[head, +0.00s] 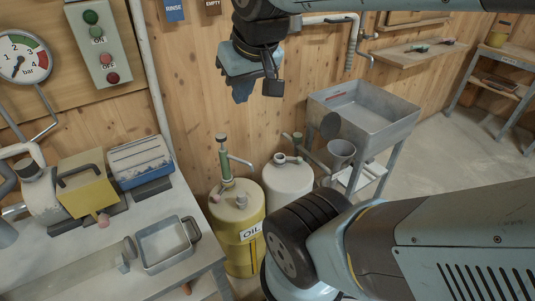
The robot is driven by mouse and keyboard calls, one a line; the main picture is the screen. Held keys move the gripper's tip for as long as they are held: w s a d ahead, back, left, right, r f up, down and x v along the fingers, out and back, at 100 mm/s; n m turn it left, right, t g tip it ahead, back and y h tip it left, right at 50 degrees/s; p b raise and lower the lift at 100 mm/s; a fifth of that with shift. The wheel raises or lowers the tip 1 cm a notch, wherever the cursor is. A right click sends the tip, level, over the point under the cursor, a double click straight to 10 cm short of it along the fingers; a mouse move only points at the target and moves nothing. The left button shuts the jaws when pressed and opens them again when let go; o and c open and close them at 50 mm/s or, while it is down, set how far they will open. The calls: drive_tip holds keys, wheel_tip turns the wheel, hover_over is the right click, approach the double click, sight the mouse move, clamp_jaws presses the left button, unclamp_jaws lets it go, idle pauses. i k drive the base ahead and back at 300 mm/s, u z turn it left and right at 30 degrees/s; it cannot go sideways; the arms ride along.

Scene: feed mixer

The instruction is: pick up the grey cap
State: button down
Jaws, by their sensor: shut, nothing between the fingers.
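A small grey cap (241,200) sits on top of the yellow oil drum (226,232), beside the green hand pump (225,160). My gripper (257,88) hangs at the top centre, in front of the wooden wall. In the picture it is well above the drum and clear of the cap. Its fingers are shut and hold nothing. The cap is small in this view but not covered.
A white drum (288,182) with its own pump stands right of the oil drum. A metal sink (375,122) is behind it. The left bench bears a yellow-and-grey motor (85,190), a blue box (140,160) and a metal tray (163,262). Open floor lies at right.

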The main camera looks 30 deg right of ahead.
sight(242, 200)
drive_tip(key=u, duration=0.1)
drive_tip(key=k, duration=0.5)
drive_tip(key=u, duration=0.7)
drive_tip(key=k, duration=1)
drive_tip(key=z, duration=0.3)
drive_tip(key=i, duration=1.05)
drive_tip(key=u, duration=0.05)
